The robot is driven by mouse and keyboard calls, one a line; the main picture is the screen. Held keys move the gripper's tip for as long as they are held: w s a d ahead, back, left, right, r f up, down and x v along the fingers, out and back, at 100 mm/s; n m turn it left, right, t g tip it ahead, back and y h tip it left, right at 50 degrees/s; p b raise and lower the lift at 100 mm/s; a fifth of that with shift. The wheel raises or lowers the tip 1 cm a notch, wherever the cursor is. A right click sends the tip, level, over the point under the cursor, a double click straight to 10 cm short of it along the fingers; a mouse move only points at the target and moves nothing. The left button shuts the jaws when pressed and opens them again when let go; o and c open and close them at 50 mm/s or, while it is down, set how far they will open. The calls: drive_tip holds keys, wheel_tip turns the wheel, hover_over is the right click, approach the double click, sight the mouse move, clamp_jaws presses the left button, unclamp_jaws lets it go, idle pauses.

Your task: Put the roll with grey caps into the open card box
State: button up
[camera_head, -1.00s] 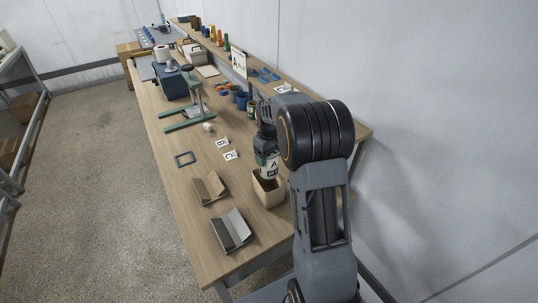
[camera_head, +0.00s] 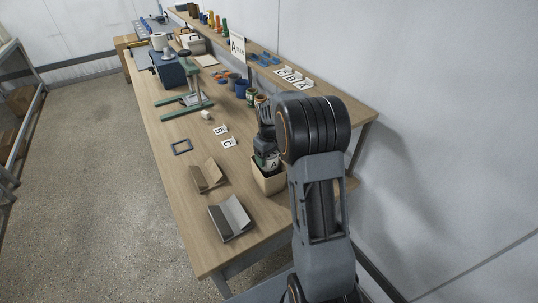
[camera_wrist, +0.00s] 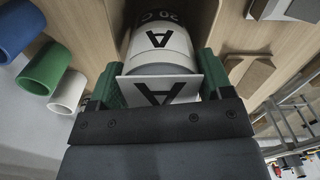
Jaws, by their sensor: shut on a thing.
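My gripper (camera_head: 266,152) is shut on a white cylinder marked "A" (camera_wrist: 160,45), with a grey band near its end. A white plate with an "A" (camera_wrist: 160,91) shows between the green finger pads. The cylinder's lower part is inside a beige open-topped bin (camera_head: 268,184) at the table's right edge; its far end is hidden. I cannot tell whether the cylinder has grey caps at both ends.
A wall is at right.

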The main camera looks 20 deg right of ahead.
drive_tip(key=shift+f, duration=0.35)
drive_tip(key=o, duration=1.8)
drive_tip(key=shift+o, duration=0.2)
drive_tip(key=shift+r, duration=0.15)
drive_tip(key=shift+r+p, duration=3.4)
drive_tip(key=shift+r, duration=1.5)
